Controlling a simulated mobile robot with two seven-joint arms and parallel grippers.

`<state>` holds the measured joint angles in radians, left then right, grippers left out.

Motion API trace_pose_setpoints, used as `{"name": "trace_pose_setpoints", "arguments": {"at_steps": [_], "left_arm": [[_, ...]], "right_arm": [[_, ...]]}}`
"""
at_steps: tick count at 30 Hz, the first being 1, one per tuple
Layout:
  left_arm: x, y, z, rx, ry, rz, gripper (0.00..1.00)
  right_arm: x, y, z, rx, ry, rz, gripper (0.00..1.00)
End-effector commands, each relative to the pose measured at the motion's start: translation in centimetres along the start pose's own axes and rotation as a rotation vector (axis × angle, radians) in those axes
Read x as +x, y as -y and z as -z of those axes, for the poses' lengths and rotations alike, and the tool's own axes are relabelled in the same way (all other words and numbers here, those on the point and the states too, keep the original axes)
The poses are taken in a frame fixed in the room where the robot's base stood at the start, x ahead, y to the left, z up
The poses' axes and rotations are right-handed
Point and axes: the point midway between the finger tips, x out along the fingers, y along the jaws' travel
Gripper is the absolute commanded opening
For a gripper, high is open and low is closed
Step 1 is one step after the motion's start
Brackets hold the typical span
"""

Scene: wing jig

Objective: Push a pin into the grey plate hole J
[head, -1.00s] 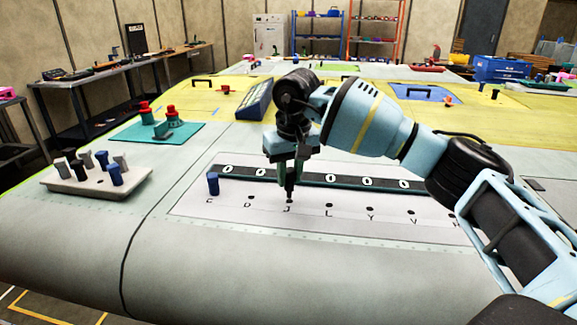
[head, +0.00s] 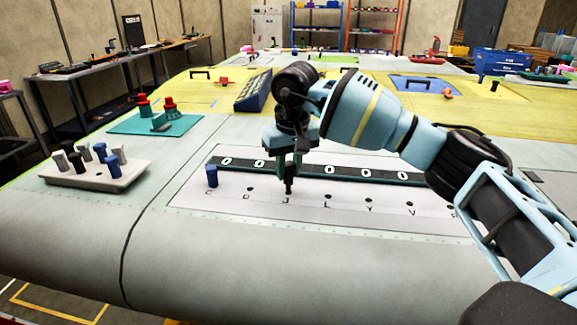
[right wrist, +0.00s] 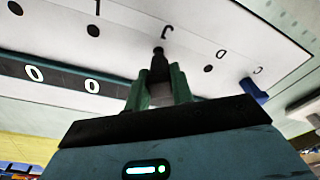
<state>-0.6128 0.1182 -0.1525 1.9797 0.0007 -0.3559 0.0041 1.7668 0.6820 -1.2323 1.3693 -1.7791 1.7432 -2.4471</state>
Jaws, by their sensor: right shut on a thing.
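My right gripper (head: 289,172) points down at the grey plate (head: 225,205) and is shut on a dark grey pin (head: 289,187). In the right wrist view the pin (right wrist: 159,68) stands between the green fingertips (right wrist: 160,88), its far end at the hole beside the letter J. The hole is mostly hidden by the pin; I cannot tell how far in the pin is. A blue pin (head: 211,176) stands upright at hole C, at the plate's left end. The other lettered holes in view look empty. My left gripper is out of view.
A pale block (head: 110,181) with several grey and blue pins stands at the left. A dark strip with white oval marks (head: 330,172) runs behind the hole row. A teal mat (head: 185,127) with red-topped parts lies farther back. The surface in front of the plate is clear.

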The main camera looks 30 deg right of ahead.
Motion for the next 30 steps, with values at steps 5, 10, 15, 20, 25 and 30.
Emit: {"name": "trace_pose_setpoints", "arguments": {"at_steps": [5,10,15,20,25,30], "left_arm": [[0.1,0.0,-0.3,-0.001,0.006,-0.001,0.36],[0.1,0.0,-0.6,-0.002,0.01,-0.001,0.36],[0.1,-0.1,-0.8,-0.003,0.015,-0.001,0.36],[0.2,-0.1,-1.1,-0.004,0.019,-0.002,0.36],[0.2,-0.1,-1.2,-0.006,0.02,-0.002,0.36],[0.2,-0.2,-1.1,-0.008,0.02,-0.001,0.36]], "right_arm": [[0.7,0.0,-0.1,0.001,0.002,-0.001,0.0],[1.3,0.0,-0.2,0.001,0.001,-0.001,0.0],[1.9,0.0,-0.3,0.0,0.001,0.0,0.0],[2.4,0.0,-0.4,-0.001,0.001,0.0,0.0],[2.7,0.0,-0.4,-0.001,0.001,0.0,0.0],[2.6,0.0,-0.4,0.0,0.0,0.0,0.0]]}}
